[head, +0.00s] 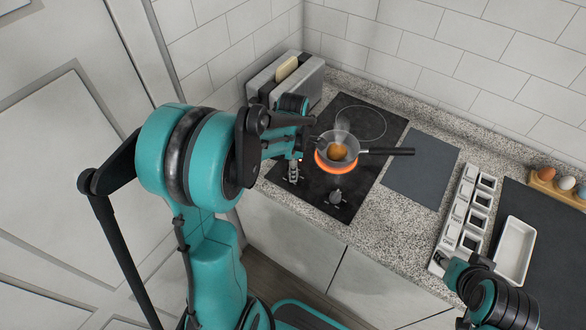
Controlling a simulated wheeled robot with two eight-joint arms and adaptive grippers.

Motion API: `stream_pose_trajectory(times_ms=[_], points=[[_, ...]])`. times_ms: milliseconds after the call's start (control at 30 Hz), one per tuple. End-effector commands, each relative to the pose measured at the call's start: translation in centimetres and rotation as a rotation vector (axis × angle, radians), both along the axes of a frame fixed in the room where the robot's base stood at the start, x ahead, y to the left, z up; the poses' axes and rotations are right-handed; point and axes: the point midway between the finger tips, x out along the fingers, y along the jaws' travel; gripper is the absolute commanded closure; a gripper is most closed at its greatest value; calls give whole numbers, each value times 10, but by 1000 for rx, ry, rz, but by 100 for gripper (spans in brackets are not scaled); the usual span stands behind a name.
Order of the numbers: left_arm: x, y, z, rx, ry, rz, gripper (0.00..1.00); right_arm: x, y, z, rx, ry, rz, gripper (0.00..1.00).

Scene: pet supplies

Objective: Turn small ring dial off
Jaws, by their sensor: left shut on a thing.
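The black hob (310,197) has two dials along its front edge. My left gripper (293,172) is over the left dial (293,180) and shut on it; the fingers hide most of that dial. The right dial (336,197) stands free. The front ring (322,167) glows orange under a small pan (341,137), which has something orange-brown in it. The larger rear ring (360,123) is dark. My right gripper (452,270) is at the lower right near the counter's front edge; its fingers are too unclear to tell their state.
A toaster (308,85) with bread stands behind my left arm. The pan's black handle (392,151) points right over the hob edge. A dark mat (420,165) is bare. Labelled containers (464,215), a white tray (516,252) and an egg holder (545,185) are at right.

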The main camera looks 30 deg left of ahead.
Motion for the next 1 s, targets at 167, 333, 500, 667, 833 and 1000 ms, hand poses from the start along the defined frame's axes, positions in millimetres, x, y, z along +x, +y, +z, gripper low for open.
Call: stream_pose_trajectory(times_ms=[167,333,500,667,833,1000], points=[[0,0,0,-1,1,96,100,0,0,0,0,0,0,60],[0,0,0,-1,1,155,100,0,0,0,0,0,0,60],[0,0,0,-1,1,183,100,0,0,0,0,0,0,60],[0,0,0,-1,1,189,100,0,0,0,0,0,0,60],[0,0,0,-1,1,189,100,0,0,0,0,0,0,60],[0,0,0,-1,1,189,50,0,0,0,0,0,0,60]])
